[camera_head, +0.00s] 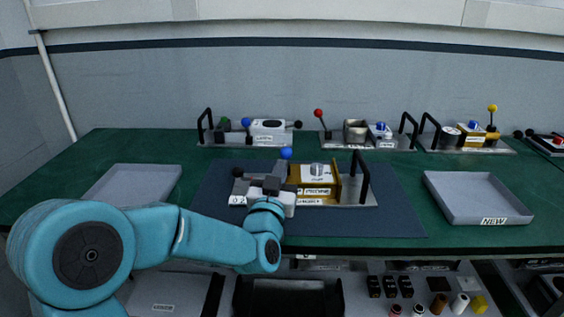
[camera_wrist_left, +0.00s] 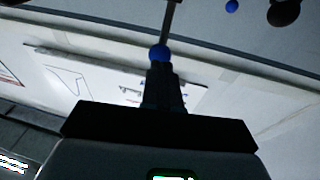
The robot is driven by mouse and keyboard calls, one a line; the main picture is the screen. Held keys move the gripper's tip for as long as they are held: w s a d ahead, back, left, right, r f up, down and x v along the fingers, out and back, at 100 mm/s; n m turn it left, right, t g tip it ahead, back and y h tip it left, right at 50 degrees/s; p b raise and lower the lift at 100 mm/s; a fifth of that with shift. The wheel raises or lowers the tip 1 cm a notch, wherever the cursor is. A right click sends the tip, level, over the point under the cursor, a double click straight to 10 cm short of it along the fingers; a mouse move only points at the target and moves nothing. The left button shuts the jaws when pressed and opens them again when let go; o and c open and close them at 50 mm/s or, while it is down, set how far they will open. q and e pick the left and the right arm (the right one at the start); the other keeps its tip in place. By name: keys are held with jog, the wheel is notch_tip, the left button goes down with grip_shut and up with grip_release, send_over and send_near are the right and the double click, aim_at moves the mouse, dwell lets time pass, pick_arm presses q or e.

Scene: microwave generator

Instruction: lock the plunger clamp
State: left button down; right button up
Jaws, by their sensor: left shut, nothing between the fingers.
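The clamp fixture (camera_head: 345,199) is on the dark mat, with a brass-coloured block (camera_head: 333,183), a labelled white block and a black upright handle (camera_head: 357,176). A blue ball knob (camera_head: 286,153) stands up from it and a black knob (camera_head: 238,172) is at its left end. My left gripper (camera_head: 268,184) is at the fixture's left part, in front of it, hiding some of the mechanism. In the left wrist view the shut fingers (camera_wrist_left: 161,82) point at a blue ball (camera_wrist_left: 158,52) on a metal rod. Whether they touch it I cannot tell. My right gripper is not in view.
A grey tray (camera_head: 136,181) lies at the left and another marked NEW (camera_head: 478,203) at the right. Several similar fixtures stand along the back, one with a red knob (camera_head: 318,113). Green table is clear between mat and right tray. Small parts sit below the front edge.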

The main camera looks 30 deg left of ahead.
pick_arm(q)
jog(key=shift+x, duration=0.8)
